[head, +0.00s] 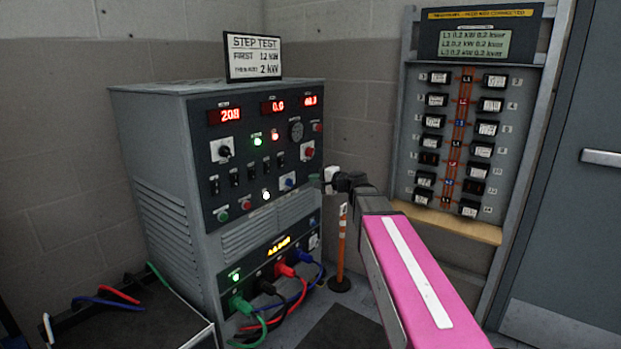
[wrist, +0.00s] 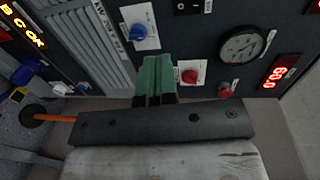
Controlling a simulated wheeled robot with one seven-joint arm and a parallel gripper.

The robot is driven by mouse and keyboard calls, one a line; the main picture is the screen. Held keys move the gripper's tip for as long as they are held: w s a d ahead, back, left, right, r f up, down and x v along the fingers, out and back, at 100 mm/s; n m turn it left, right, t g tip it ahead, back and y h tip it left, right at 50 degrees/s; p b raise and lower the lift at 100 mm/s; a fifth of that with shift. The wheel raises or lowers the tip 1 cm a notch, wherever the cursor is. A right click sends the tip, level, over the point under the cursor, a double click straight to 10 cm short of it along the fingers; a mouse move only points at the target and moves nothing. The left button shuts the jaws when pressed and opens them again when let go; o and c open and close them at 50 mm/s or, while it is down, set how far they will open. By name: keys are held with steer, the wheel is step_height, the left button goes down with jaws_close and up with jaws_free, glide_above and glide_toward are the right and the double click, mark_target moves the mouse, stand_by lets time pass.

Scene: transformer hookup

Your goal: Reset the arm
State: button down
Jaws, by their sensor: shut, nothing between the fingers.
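My gripper (head: 316,181) is at the right edge of the grey cabinet (head: 155,190), near the lower right of its control panel. In the wrist view the green fingers of my gripper (wrist: 155,75) are together, with nothing seen between them. Their tips appear between a blue knob (wrist: 138,32) and a red button (wrist: 190,76); I cannot tell whether they touch the panel. The blue knob (head: 289,184) and the red button (head: 309,151) also show in the head view. My pink arm link fills the lower right there.
A sign (head: 254,56) stands on the cabinet. Coloured cables (head: 285,285) plug into its lower front. An orange post (head: 341,245) stands beside it. A breaker panel (head: 463,140) hangs on the right wall near a grey door (head: 585,220). A dark cart (head: 130,325) is at lower left.

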steer(key=s+d+f+n+g+h, duration=0.35)
steer(key=s+f, duration=0.55)
steer(key=f, duration=0.4)
steer(key=s+d+f+n+g+h, duration=0.2)
steer(key=s+d+f+g+h, duration=0.25)
steer(key=s+f, duration=0.7)
steer(key=s+d+f+n+g+h, duration=0.2)
steer(key=s+d+f+h, duration=0.2)
steer(key=f, duration=0.4)
steer(key=shift+s+d+h, duration=0.4)
steer(key=shift+d+h, duration=0.1)
steer(key=shift+d, duration=0.75)
